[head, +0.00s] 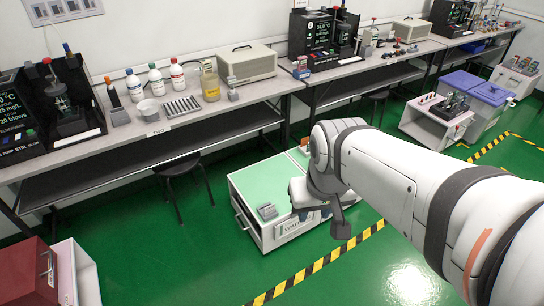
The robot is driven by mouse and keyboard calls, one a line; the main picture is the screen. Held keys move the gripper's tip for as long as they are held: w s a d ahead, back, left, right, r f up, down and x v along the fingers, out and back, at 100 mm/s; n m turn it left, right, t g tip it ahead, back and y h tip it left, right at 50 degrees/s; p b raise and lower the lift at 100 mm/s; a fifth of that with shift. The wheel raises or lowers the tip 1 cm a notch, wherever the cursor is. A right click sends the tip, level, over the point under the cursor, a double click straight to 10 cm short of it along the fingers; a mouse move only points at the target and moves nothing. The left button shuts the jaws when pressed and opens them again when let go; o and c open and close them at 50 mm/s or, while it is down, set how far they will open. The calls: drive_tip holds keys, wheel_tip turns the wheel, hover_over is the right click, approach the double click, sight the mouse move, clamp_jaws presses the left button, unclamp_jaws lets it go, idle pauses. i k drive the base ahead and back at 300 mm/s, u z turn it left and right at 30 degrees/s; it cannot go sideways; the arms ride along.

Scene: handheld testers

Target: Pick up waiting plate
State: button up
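A low white cabinet with a pale green top (255,185) stands on the floor in the middle of the head view. A small grey block-like item (267,211) lies on its top near the front edge. A small sign with lettering too small to read surely (288,227) is at the cabinet's front right. I cannot tell which of these is the waiting plate. My gripper (327,212) is over the cabinet's right side, to the right of the grey item. My wrist hides much of it and part of the cabinet top; whether its fingers are open or shut does not show.
A long grey bench (140,127) along the wall carries bottles, testers and a beige box (247,63). Dark stools (183,180) stand under it. A red box (28,272) is at lower left. Green floor with striped tape (320,262) is open in front.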

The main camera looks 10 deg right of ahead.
sight(287, 227)
drive_tip(key=z, duration=0.05)
drive_tip(key=i, duration=1)
drive_tip(key=u, duration=0.1)
